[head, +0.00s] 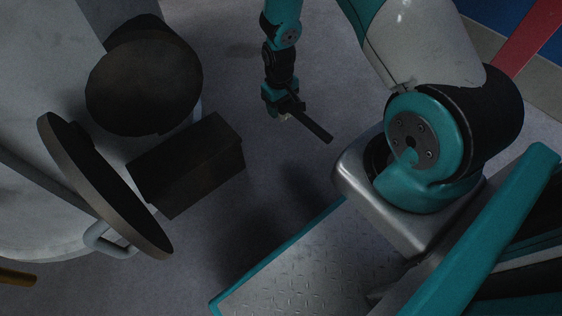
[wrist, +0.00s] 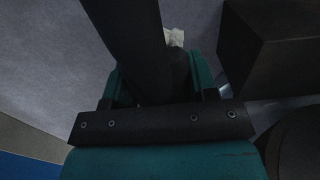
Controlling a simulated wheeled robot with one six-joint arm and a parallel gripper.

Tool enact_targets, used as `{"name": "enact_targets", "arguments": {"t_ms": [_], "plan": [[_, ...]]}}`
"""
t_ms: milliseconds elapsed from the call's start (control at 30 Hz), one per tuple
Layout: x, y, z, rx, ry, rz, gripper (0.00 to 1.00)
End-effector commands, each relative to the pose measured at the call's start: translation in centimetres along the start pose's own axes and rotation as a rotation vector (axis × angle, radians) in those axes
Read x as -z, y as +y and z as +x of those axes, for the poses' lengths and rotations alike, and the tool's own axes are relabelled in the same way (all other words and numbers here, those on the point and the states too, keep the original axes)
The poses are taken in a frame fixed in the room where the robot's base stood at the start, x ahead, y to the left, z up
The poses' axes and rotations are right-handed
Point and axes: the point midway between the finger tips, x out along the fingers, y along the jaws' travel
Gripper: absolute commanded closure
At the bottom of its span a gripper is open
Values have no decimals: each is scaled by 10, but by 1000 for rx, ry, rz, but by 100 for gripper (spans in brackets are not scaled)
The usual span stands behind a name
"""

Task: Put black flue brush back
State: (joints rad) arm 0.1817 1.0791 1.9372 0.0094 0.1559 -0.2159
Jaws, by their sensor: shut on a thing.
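The black flue brush (head: 315,127) is a dark rod held in my gripper (head: 284,103) at the upper middle of the head view. It slants down to the right from the fingers, clear of other things. In the wrist view the brush (wrist: 130,40) runs up between the teal fingers of my gripper (wrist: 162,85), which are shut on it. A small whitish piece (wrist: 175,37) shows just beyond the fingers; I cannot tell whether it belongs to the brush. The brush's far end is cut off in the wrist view.
A dark box (head: 190,165) stands left of my gripper; it also shows in the wrist view (wrist: 270,50). A dark round seat (head: 145,80) and a tilted disc (head: 95,185) are farther left, by a large grey surface (head: 30,110). Grey floor (head: 240,60) around my gripper is clear.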

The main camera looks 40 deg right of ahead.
Motion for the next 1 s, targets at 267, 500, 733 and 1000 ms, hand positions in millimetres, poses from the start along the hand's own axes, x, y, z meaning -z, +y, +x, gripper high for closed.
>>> {"name": "enact_targets", "arguments": {"t_ms": [267,500,733,1000], "plan": [[0,4,53,0,-3,-1,85],[2,4,123,0,-2,-1,85],[4,3,171,0,-1,-1,85],[5,3,191,0,-1,-1,85]]}}
